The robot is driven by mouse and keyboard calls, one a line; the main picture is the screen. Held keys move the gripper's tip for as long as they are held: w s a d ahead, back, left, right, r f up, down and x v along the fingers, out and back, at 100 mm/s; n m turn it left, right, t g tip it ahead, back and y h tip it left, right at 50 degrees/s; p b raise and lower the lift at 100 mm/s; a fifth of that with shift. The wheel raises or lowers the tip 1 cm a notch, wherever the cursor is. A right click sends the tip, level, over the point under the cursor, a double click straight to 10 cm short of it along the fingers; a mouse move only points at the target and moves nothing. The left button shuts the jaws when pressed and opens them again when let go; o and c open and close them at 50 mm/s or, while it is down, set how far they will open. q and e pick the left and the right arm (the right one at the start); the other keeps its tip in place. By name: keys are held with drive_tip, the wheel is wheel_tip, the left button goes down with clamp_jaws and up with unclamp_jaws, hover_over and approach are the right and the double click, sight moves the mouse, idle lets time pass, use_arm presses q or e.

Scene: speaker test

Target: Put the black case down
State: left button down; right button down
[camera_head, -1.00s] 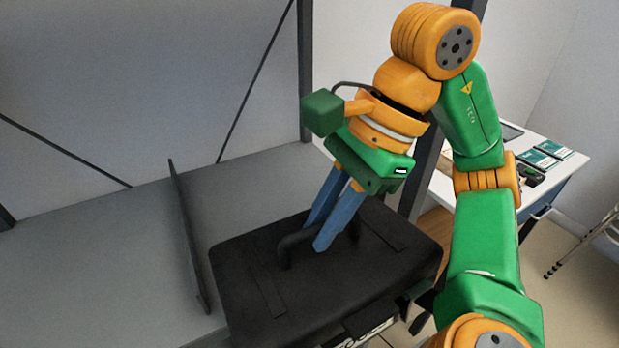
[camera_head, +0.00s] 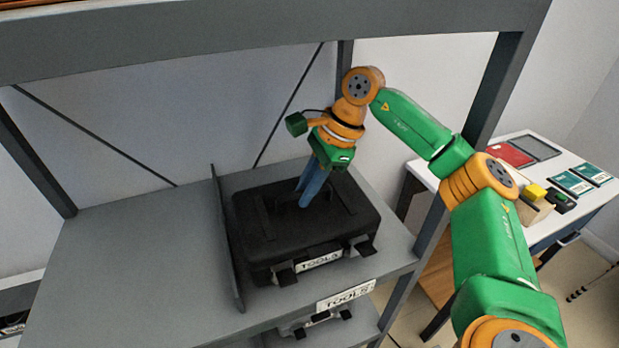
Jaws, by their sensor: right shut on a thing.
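The black case (camera_head: 345,232) with a white "TOOLS" label on its front lies flat on the grey shelf (camera_head: 140,270), to the right of an upright divider. My right gripper (camera_head: 305,199) reaches down to the top of the case from behind, its blue fingers shut on the handle. The fingers hide part of the handle. I cannot tell whether the case rests its full weight on the shelf. My left gripper is not in view.
The thin divider (camera_head: 226,240) stands close to the case's left side. A "TOOLS" label (camera_head: 346,295) marks the shelf's front edge. A shelf post (camera_head: 480,120) rises at right. The shelf left of the divider is empty. A white table (camera_head: 540,225) with several items stands at right.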

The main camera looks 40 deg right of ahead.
drive_tip(key=shift+f, duration=0.55)
drive_tip(key=c, duration=0.8)
unclamp_jaws()
drive_tip(key=shift+s+f, duration=0.1)
drive_tip(key=shift+s, duration=0.05)
drive_tip(key=shift+c, duration=0.2)
drive_tip(key=shift+a, duration=0.1)
drive_tip(key=v, duration=0.7)
drive_tip(key=shift+r, duration=0.4)
drive_tip(key=shift+s+f, duration=0.1)
